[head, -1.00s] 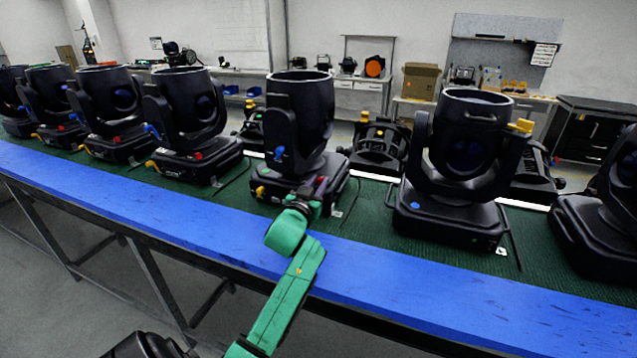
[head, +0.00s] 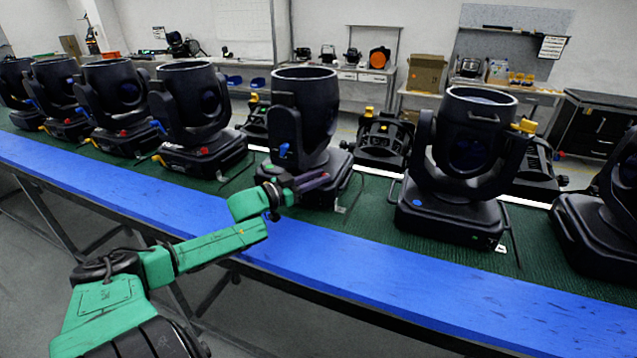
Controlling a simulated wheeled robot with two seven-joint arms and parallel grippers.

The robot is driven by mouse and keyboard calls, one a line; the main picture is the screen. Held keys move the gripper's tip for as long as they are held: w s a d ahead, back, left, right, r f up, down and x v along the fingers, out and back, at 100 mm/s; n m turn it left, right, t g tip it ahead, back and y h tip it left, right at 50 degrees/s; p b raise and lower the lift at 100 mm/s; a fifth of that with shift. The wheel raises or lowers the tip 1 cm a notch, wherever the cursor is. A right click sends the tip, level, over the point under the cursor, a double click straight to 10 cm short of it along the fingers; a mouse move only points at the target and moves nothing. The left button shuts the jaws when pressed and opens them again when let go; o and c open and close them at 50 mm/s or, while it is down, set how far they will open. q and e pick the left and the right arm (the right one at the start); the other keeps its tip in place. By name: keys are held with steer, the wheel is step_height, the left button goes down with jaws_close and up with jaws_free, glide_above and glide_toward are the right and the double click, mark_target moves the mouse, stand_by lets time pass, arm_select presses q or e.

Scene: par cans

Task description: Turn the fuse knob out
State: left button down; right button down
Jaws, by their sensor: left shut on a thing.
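The middle par can (head: 303,110) stands upright on the green mat, its dark base (head: 335,165) facing me. My left gripper (head: 315,182) reaches in from the left and is at the front of this base. It is shut on the fuse knob, which the fingers hide almost wholly. A blue knob (head: 284,150) sits on the can's yoke, above the gripper. On the neighbouring can to the left (head: 188,105), a red knob (head: 203,152) shows on the base front. My right gripper is not in view.
More par cans stand in a row on the table, with a large one (head: 465,150) to the right. The blue front strip (head: 400,270) of the table is clear. Smaller lamps (head: 382,140) stand behind the row.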

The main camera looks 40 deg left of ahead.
arm_select(q)
steer(key=shift+h, duration=0.3)
steer(key=shift+f, duration=0.1)
steer(key=c, duration=0.7)
jaws_free()
steer(key=shift+w+m, duration=0.1)
steer(key=shift+m, duration=0.2)
steer(key=p+v, duration=0.4)
steer(key=v, duration=1)
steer(key=shift+s+a, duration=0.2)
steer(key=shift+s, duration=0.1)
